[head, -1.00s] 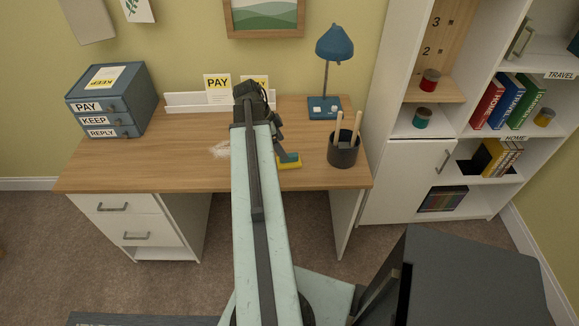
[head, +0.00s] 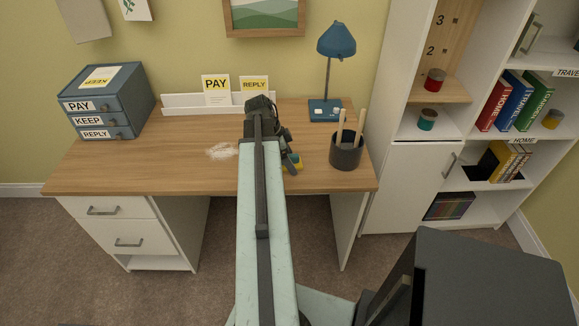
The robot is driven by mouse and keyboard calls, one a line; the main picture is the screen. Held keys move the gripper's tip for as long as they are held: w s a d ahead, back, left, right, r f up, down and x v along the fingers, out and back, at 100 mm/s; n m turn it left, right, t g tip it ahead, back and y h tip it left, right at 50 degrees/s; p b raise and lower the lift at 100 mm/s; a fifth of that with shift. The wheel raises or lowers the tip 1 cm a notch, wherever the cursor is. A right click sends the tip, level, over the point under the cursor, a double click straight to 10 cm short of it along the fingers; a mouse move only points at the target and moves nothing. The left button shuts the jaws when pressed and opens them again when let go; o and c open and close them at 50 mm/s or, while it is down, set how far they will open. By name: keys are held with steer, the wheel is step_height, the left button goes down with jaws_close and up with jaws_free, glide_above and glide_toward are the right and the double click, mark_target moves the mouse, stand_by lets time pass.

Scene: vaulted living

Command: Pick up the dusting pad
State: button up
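My gripper (head: 290,158) is over the desk at the end of my pale green arm, right at the pad in the picture. The gripper and arm hide most of the pad. I cannot tell whether the fingers touch it, or whether they are open or shut.
A pale dust patch (head: 222,151) lies on the desk (head: 170,172) left of my arm. The pen cup (head: 346,151) with sticks stands close on the right. Behind are a blue lamp (head: 336,42) and a white letter rack (head: 185,104). Blue drawers (head: 108,102) stand at the left.

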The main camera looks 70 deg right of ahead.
steer(key=c, duration=1.5)
step_height(320, 180, up, 10)
steer(key=p, duration=1)
steer(key=shift+r, duration=0.2)
steer(key=shift+f, duration=0.1)
steer(key=o, duration=0.6)
steer(key=c, duration=0.4)
steer(key=shift+w, duration=0.1)
